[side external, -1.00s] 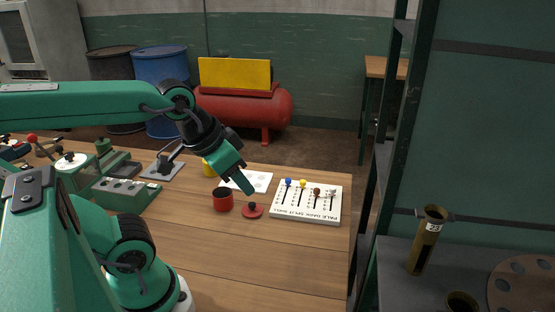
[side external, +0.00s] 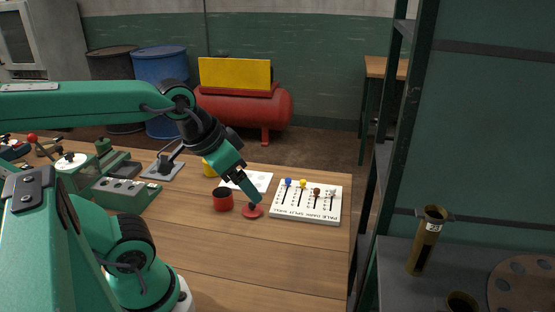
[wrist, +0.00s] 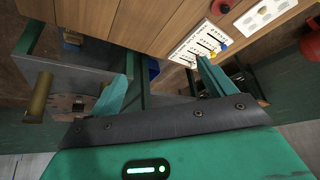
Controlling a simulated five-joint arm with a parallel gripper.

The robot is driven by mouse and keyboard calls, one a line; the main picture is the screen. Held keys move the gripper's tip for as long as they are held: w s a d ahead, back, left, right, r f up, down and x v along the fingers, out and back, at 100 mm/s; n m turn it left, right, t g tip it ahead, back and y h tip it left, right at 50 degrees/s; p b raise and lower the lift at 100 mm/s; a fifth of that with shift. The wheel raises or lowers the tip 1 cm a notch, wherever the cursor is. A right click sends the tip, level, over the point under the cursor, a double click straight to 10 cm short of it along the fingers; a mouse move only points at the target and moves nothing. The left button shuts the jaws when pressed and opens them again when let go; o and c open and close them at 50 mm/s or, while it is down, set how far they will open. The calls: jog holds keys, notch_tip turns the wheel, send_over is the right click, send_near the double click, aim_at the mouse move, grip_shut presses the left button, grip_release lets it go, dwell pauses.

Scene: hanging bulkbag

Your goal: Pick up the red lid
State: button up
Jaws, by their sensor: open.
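The red lid (side external: 246,213) is a small flat disc with a dark knob, lying on the wooden table just right of the open-topped red cup (side external: 222,202). My gripper (side external: 256,201) points down at the lid in the side view, its tips right at the knob and overlapping it. Whether they touch the knob cannot be told. In the wrist view my gripper (wrist: 161,70) has its two green fingers apart with nothing visible between them. A small red object (wrist: 222,6) is cut by the top edge there; I cannot tell whether it is lid or cup.
A white board with coloured sliders (side external: 305,214) lies close right of the lid. A yellow cup (side external: 208,167) and a white sheet (side external: 262,181) are behind. The wooden table (side external: 270,265) is clear in front. A dark metal rack (side external: 385,150) stands beyond the table's right edge.

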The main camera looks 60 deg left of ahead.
jog(key=g, duration=0.5)
send_over(252, 204)
jog(key=f, duration=1.6)
jog(key=shift+w+d, duration=0.15)
jog(key=shift+w, duration=0.1)
jog(key=shift+a+f+g, duration=0.25)
jog(key=shift+f+g, duration=0.05)
jog(key=shift+f, duration=0.05)
jog(key=shift+f, duration=0.1)
jog(key=shift+f, duration=1.2)
jog(key=shift+f, duration=0.1)
jog(key=shift+s+f, duration=0.2)
jog(key=shift+f, duration=2.25)
